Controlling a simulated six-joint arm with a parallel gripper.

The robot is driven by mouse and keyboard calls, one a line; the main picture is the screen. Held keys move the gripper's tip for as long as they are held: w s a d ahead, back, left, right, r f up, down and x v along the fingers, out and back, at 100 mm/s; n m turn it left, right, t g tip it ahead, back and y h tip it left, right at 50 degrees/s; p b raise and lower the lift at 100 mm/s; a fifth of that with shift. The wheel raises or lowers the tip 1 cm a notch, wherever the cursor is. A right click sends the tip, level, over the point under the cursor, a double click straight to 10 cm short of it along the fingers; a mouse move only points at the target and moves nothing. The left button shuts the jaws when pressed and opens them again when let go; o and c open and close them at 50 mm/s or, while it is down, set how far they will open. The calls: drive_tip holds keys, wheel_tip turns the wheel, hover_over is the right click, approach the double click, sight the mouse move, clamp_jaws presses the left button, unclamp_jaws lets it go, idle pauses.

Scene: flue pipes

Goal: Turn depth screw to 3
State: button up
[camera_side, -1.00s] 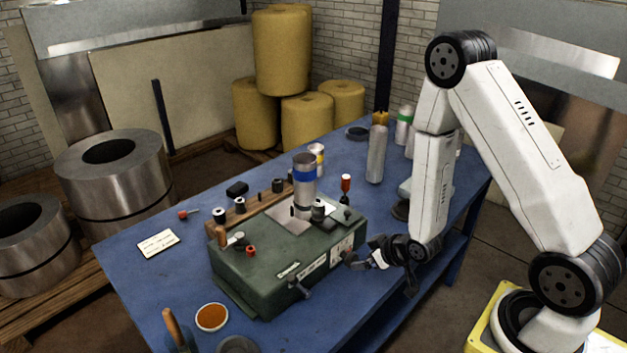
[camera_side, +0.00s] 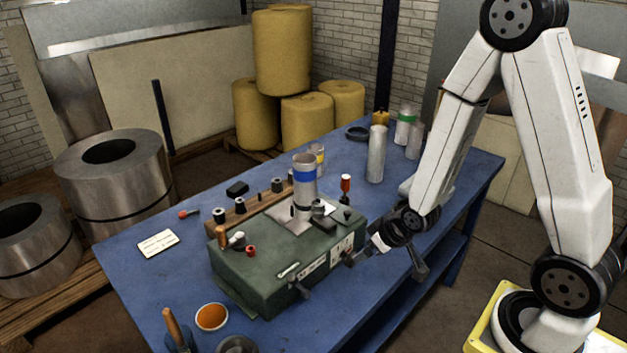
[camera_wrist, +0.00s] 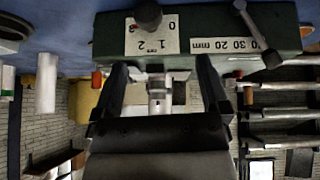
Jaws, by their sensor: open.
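The green machine (camera_side: 265,270) stands on the blue bench. A dark knob (camera_side: 348,259), likely the depth screw, sticks out of its front face near the right end, beside a white scale plate (camera_side: 341,246).
A second plate marked 20, 30 mm (camera_wrist: 222,44) and a crank (camera_side: 300,289) share the machine's front. Several cylinders, including a grey one (camera_side: 376,155), stand farther back.

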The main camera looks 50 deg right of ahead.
drive_tip(key=s+a+r+g+y, duration=0.1)
drive_tip(key=s+a+r+g, duration=0.1)
drive_tip(key=s+r+g, duration=0.1)
drive_tip(key=shift+s+r+m+g, duration=0.2)
drive_tip(key=shift+r+m+g, duration=0.2)
drive_tip(key=shift+r+g, duration=0.55)
drive_tip(key=shift+a, duration=0.1)
idle(0.3)
drive_tip(key=shift+n+t, duration=0.3)
drive_tip(key=shift+t, duration=0.25)
drive_tip(key=r, duration=0.1)
drive_tip(key=s+a+r, duration=0.1)
drive_tip(key=a+r, duration=0.1)
drive_tip(key=shift+s+a+r, duration=0.25)
drive_tip(key=shift+s+r, duration=0.05)
drive_tip(key=shift+s, duration=0.05)
